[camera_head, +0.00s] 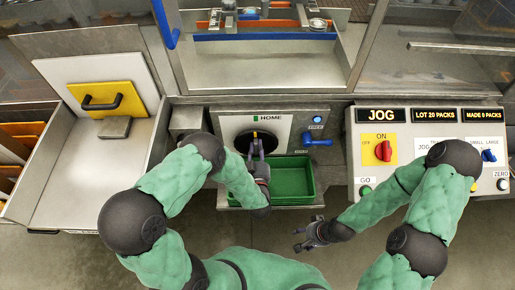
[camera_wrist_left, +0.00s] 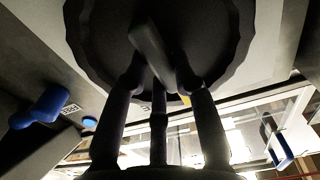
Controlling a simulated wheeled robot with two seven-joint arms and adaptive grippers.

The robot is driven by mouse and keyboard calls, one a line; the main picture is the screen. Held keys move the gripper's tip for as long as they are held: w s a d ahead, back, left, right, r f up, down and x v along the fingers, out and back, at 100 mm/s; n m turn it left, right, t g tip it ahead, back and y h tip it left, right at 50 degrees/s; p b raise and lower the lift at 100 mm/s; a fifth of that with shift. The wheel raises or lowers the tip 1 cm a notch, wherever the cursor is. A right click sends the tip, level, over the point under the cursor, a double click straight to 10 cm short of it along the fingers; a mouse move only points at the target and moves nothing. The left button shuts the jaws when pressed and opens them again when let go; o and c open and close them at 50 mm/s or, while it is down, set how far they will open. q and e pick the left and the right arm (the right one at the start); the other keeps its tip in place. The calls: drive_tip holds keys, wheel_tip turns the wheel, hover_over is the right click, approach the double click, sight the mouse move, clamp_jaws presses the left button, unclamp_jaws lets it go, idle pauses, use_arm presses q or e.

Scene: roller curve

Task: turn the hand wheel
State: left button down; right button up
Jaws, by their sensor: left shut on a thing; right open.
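The black hand wheel (camera_head: 243,139) is on the pale panel under the HOME label, partly hidden by my left gripper. In the left wrist view the dark wheel with its scalloped rim (camera_wrist_left: 215,35) fills the top, and a bar-like handle (camera_wrist_left: 150,50) stands out from it. My left gripper (camera_head: 257,146) is at the wheel, its fingers shut on this handle; the fingers also show in the wrist view (camera_wrist_left: 158,85). The exact contact is dark. My right gripper (camera_head: 303,238) is open and empty, low in front of the machine, away from the wheel.
A green tray (camera_head: 305,178) sits just below and right of the wheel. A blue lever (camera_head: 318,142) is right of it. A control box (camera_head: 360,150) with a red switch (camera_head: 383,151) stands at the right. An open drawer (camera_head: 60,190) is at the left.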

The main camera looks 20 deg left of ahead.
idle(0.3)
use_arm(q)
drive_tip(key=c, duration=1)
unclamp_jaws()
drive_tip(key=v, duration=1.2)
